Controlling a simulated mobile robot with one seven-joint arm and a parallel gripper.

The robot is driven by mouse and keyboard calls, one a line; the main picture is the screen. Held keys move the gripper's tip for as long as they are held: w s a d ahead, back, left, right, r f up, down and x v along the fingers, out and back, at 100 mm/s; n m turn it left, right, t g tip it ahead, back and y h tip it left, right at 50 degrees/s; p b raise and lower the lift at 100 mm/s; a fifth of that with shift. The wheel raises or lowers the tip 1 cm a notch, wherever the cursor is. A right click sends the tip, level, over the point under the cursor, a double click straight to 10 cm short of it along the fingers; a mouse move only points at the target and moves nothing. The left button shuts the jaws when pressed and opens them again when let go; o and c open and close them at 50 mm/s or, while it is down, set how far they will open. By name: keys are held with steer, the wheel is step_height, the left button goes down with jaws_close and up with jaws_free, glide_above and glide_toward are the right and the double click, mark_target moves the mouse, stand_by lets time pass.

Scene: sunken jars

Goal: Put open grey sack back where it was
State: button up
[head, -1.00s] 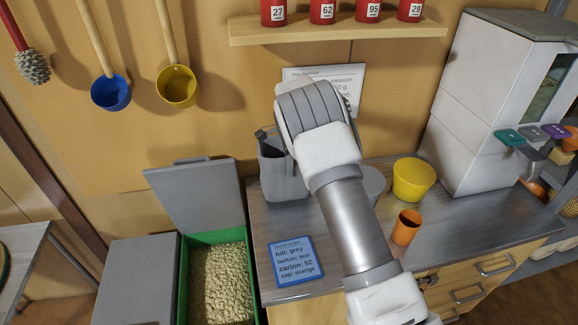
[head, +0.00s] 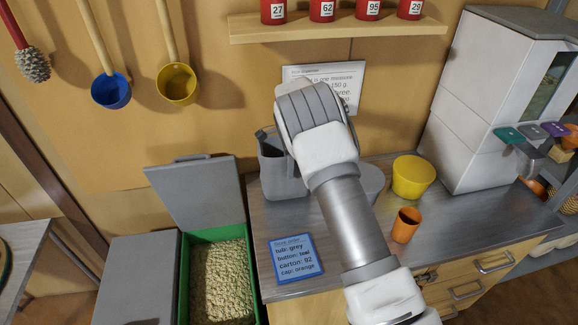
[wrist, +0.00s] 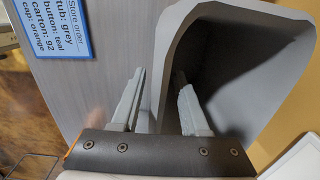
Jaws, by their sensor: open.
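The open grey sack (head: 279,178) stands upright on the counter beside the wall, partly behind my arm in the head view. In the wrist view the sack's rim (wrist: 163,62) and dark inside fill the upper right. My gripper (wrist: 159,78) is open, and its fingers straddle the sack's near wall. One finger shows outside the wall, over the counter, and the other shows against the dark opening. I cannot tell whether either finger touches the sack. The fingers are hidden in the head view.
A blue order card (head: 295,257) lies on the counter (head: 345,275). A yellow tub (head: 413,178) and an orange cup (head: 405,226) stand to the right, near a white dispenser (head: 470,110). A green bin (head: 184,280) of grain stands open left of the counter.

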step_height(320, 180, up, 8)
steer(key=shift+f+b, duration=0.1)
steer(key=shift+b, duration=0.55)
